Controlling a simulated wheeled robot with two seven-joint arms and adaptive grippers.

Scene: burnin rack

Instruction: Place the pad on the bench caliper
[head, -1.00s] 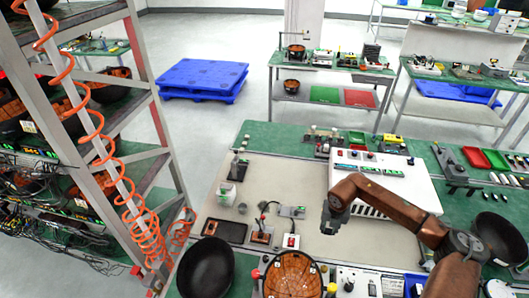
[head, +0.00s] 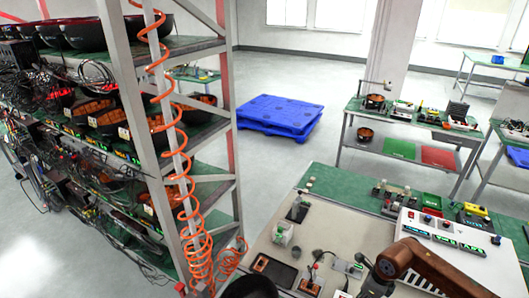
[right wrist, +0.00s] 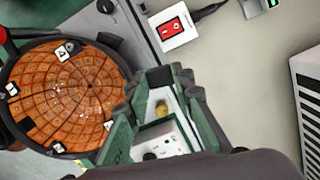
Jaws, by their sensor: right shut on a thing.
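My right gripper (right wrist: 160,95) reaches over the bench from the right. In the head view, my right gripper (head: 374,288) is at the bottom edge, partly cut off. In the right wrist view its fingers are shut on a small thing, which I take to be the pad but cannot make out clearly. A white surface with dark holes (right wrist: 168,142) and a yellow knob (right wrist: 161,107) show between the fingers. I cannot tell for certain which bench item is the caliper. My left gripper is out of view.
A bowl with an orange grid (right wrist: 68,92) is left of my right gripper. A red switch box (right wrist: 172,27) lies beyond. A white instrument box (head: 450,245) stands at right. A tall rack (head: 165,130) with a coiled orange hose (head: 186,215) borders the bench at left.

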